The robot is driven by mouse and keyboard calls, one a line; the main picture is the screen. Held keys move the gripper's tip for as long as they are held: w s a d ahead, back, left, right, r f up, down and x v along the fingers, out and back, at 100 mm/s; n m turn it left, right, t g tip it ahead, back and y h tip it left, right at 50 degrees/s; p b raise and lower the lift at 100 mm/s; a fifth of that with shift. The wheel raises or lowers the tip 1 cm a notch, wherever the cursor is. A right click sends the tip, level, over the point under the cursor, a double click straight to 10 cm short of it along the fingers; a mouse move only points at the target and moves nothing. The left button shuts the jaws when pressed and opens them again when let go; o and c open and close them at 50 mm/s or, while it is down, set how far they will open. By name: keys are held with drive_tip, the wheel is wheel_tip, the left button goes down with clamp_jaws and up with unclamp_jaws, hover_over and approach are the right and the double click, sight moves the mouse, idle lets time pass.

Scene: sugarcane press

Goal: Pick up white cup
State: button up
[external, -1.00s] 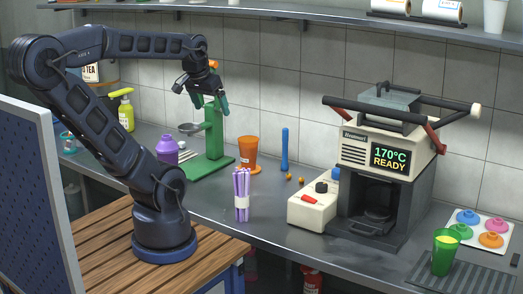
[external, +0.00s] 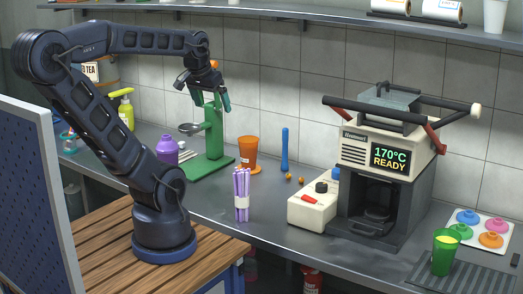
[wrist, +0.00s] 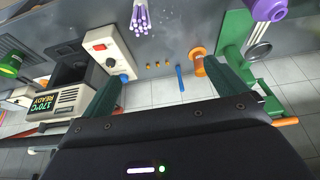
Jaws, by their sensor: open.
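A white cup (external: 495,16) stands on the upper shelf at the far right of the external view, partly cut off by the top edge. I cannot make it out in the wrist view. My gripper (external: 204,97) is open and empty, in front of the green stand and well to the left of the cup. In the wrist view my gripper (wrist: 163,72) shows two green fingers spread apart with nothing between them.
The press (external: 385,150) reads 170°C READY. The green stand (external: 214,135) is close to my gripper. An orange cup (external: 248,152), purple straws (external: 242,195), a purple bottle (external: 167,150) and a green cup (external: 446,252) stand on the counter. Paper rolls (external: 442,10) lie on the shelf (external: 330,18).

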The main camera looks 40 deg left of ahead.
drive_tip(key=w+a+r+n+g, duration=0.1)
drive_tip(key=w+a+r+n, duration=0.15)
drive_tip(key=w+a, duration=0.85)
drive_tip(key=w+a+r+n+g, duration=0.1)
drive_tip(key=w+a+n, duration=0.2)
drive_tip(key=w+a, duration=0.8)
drive_tip(key=w+a+f+n+g, duration=0.1)
drive_tip(key=w+a+f, duration=0.1)
drive_tip(key=a, duration=0.6)
drive_tip(key=w+a+f+n, duration=0.1)
drive_tip(key=w+a+f, duration=0.15)
drive_tip(key=a, duration=0.45)
drive_tip(key=w+a+f+n+g, duration=0.1)
drive_tip(key=a+f, duration=0.2)
drive_tip(key=a, duration=0.5)
drive_tip(key=s+a+f+n, duration=0.1)
drive_tip(key=s+a+f, duration=0.2)
drive_tip(key=a+f, duration=0.6)
drive_tip(key=s+a+f+n, duration=0.2)
drive_tip(key=a+f, duration=0.4)
drive_tip(key=a, duration=0.7)
drive_tip(key=s+a+f+n, duration=0.1)
drive_tip(key=s+a+f, duration=0.2)
drive_tip(key=a+f, duration=0.6)
drive_tip(key=shift+g, duration=0.3)
drive_tip(key=f, duration=0.2)
drive_tip(key=a+f, duration=0.1)
drive_tip(key=f, duration=0.5)
drive_tip(key=shift+w+a, duration=0.25)
drive_tip(key=shift+w, duration=0.05)
